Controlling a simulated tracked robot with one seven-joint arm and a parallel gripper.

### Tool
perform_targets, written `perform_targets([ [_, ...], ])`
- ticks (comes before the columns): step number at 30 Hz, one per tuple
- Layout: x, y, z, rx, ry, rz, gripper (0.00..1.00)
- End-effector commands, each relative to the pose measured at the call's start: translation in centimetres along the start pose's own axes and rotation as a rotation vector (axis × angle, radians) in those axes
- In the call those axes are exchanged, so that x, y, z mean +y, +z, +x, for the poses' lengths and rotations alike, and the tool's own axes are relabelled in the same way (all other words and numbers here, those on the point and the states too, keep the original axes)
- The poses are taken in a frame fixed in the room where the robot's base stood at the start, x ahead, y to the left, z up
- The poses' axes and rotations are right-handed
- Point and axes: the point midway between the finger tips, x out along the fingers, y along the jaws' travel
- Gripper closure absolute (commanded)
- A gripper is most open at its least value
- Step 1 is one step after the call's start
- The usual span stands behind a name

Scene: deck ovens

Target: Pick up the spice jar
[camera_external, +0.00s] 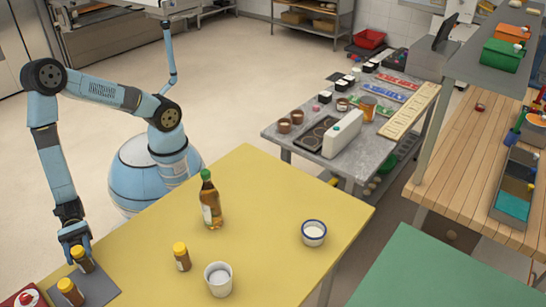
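Three small brown jars with yellow caps look like spice jars. One jar (183,262) stands alone on the yellow table (270,200). Two more, a rear jar (86,264) and a front jar (72,293), stand on a dark grey mat (101,288) at the table's lower left. My gripper (78,246) points down at the rear jar on the mat, with its fingers at the cap. The view is too small to tell whether the fingers touch the jar or have closed on it.
A green-capped bottle (211,205), a white cup (218,280) and a blue-rimmed bowl (314,233) stand on the yellow table. A red item (27,297) lies at the lower left corner. A cluttered grey metal table (350,150) stands behind.

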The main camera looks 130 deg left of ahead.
Motion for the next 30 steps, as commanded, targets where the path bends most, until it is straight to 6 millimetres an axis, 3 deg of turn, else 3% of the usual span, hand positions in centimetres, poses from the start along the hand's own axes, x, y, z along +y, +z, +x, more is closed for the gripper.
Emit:
perform_targets([
  [11,0.0,0.0,0.0,0.0,0.0,0.0,0.87],
  [19,0.0,0.1,0.0,0.0,0.0,0.0,0.88],
  [20,0.0,0.2,0.0,0.0,0.0,-0.001,0.93],
  [22,0.0,0.6,0.0,0.0,0.001,-0.001,0.93],
  [30,0.4,4.1,-0.7,0.001,0.0,-0.003,0.94],
])
